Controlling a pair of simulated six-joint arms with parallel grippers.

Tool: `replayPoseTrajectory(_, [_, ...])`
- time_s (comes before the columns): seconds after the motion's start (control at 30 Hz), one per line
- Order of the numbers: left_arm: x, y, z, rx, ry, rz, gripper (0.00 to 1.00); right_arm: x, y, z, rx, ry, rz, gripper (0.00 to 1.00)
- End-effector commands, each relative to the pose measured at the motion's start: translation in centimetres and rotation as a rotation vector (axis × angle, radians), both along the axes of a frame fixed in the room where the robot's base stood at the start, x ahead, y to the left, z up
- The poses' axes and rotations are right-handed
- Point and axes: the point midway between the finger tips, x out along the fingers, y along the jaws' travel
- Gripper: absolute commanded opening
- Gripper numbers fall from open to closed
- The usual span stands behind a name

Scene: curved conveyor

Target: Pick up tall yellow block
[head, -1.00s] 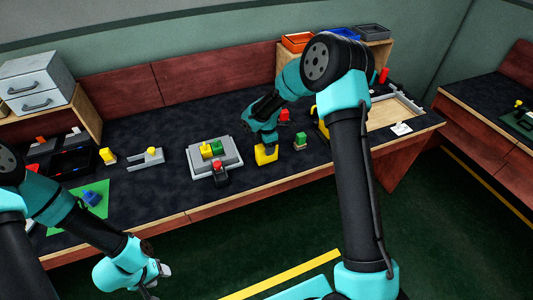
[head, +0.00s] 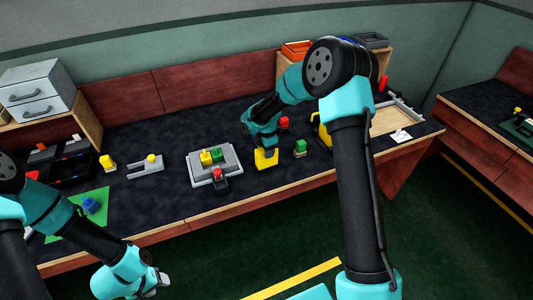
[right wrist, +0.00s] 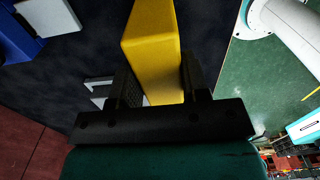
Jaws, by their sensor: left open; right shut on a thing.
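The tall yellow block (head: 265,159) is at the middle of the dark table, near its front edge, in the head view. It also shows in the right wrist view (right wrist: 152,45), between the two dark fingers. My right gripper (head: 265,146) is shut on this block from above, with a finger on each side. It also shows in the right wrist view (right wrist: 158,86). I cannot tell whether the block's lower end touches the table. My left gripper (head: 158,284) is open and empty, low in front of the table at the lower left.
A grey stepped fixture (head: 228,158) with yellow and green blocks stands left of the held block. A small green block (head: 300,146) stands to its right and a red one (head: 284,121) behind. A wooden tray (head: 390,122) lies farther right.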

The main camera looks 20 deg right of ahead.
Motion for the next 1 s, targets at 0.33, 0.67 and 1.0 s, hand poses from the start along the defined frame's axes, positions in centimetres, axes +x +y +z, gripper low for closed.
replayPoseTrajectory(0.33, [0.0,0.0,0.0,0.0,0.0,0.0,0.49,-3.1,1.3,1.7,0.0,0.001,0.004,0.15])
replayPoseTrajectory(0.67, [0.0,0.0,0.0,0.0,0.0,0.0,0.49,-10.0,4.1,2.4,0.0,0.002,0.005,0.15])
replayPoseTrajectory(1.0, [0.0,0.0,0.0,0.0,0.0,0.0,0.49,-14.4,6.0,2.8,0.0,0.0,0.002,0.15])
